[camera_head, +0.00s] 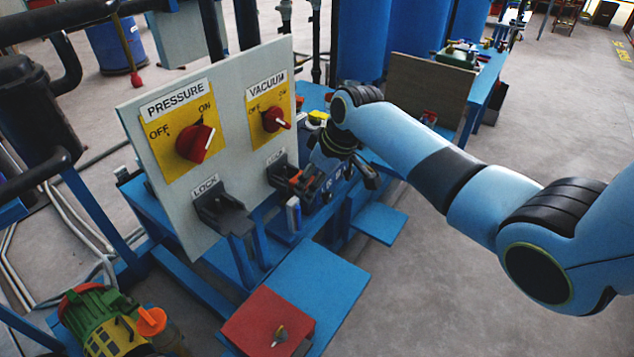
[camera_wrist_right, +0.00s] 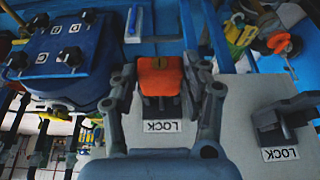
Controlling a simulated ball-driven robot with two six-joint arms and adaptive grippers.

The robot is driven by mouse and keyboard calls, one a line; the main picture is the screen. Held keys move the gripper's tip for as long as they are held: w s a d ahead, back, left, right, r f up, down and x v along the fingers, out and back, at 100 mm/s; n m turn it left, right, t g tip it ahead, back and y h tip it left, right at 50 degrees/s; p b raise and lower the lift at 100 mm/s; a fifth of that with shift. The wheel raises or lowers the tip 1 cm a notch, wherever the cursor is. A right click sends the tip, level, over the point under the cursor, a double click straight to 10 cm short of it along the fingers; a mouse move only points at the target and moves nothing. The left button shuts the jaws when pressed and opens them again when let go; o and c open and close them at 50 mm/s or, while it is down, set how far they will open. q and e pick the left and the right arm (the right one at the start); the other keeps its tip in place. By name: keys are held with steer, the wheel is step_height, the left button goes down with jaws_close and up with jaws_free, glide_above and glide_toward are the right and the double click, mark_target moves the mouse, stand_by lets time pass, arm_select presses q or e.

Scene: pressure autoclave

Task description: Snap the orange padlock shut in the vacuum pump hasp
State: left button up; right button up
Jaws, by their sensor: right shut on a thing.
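The orange padlock (camera_wrist_right: 160,76) sits between the fingers of my right gripper (camera_wrist_right: 164,84) in the right wrist view. My right gripper is shut on its sides. The padlock is at the dark vacuum hasp (camera_wrist_right: 163,106); whether its shackle is through the hasp or closed is hidden. In the head view, only a small orange part of the padlock (camera_head: 295,179) shows, beside the vacuum hasp (camera_head: 279,172) under the VACUUM switch. My right gripper (camera_head: 306,181) reaches there from the right, partly hidden by its own arm. My left gripper is not in view.
The pressure hasp (camera_head: 222,211) stands to the left on the same grey panel (camera_head: 222,100). A green motor (camera_head: 103,318) stands at lower left. Pipes and a blue box (camera_wrist_right: 55,55) crowd the hasp area.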

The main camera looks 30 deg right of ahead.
steer(key=shift+w+a+b, duration=0.25)
steer(key=shift+w+b, duration=0.05)
steer(key=shift+w, duration=0.35)
steer(key=o, duration=1.4)
steer(key=shift+o, duration=0.2)
steer(key=shift+r, duration=0.1)
